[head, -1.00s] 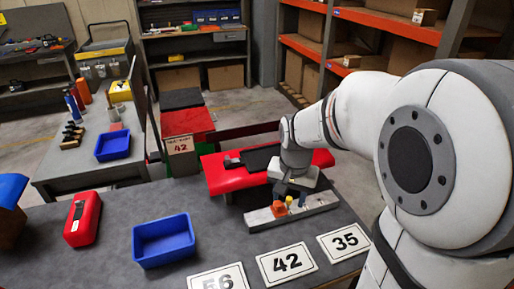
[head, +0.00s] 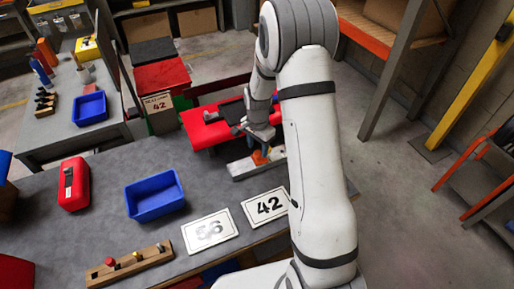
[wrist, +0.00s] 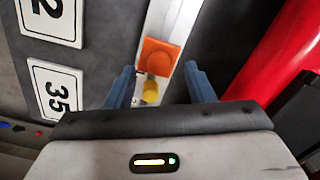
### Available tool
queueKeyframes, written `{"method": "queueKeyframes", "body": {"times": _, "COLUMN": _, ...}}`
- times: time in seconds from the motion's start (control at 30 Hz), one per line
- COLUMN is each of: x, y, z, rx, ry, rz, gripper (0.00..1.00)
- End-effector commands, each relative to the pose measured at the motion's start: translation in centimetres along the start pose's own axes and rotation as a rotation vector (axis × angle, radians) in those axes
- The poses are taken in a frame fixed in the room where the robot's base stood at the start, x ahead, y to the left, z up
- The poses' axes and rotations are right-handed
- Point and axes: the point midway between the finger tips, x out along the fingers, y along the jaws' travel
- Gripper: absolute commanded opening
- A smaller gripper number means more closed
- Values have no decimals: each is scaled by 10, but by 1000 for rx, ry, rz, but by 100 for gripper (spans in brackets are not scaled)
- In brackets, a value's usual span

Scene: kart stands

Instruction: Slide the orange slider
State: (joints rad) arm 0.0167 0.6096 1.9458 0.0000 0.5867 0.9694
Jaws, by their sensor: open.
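The orange slider (head: 259,157) sits on a light grey bar (head: 241,171) on the workbench, partly hidden by my arm in the head view. In the wrist view the orange slider (wrist: 160,57) is a square block with a round knob on the bar (wrist: 182,18). A yellow knob (wrist: 151,93) is just below it, nearer my gripper. My gripper (wrist: 159,70) is open, its two blue-grey fingers on either side of the bar. The slider lies between and slightly beyond the fingertips. I cannot tell whether they touch anything.
A blue bin (head: 155,197), a red case (head: 74,184) and a wooden knob block (head: 130,265) stand left. A red kart part (head: 200,132) is behind.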

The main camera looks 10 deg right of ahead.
Motion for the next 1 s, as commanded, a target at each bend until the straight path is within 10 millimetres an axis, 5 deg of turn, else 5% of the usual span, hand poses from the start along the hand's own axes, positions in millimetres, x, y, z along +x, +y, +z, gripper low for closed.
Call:
{"method": "queueKeyframes", "body": {"times": 0.2, "x": 18, "y": 0, "z": 0, "rx": -1, "ry": -1, "rz": 1, "gripper": 49}}
{"method": "queueKeyframes", "body": {"times": 0.5, "x": 21, "y": 0, "z": 1, "rx": -2, "ry": 0, "rz": -1, "gripper": 48}}
{"method": "queueKeyframes", "body": {"times": 1.0, "x": 20, "y": -1, "z": 1, "rx": -3, "ry": 0, "rz": -1, "gripper": 7}}
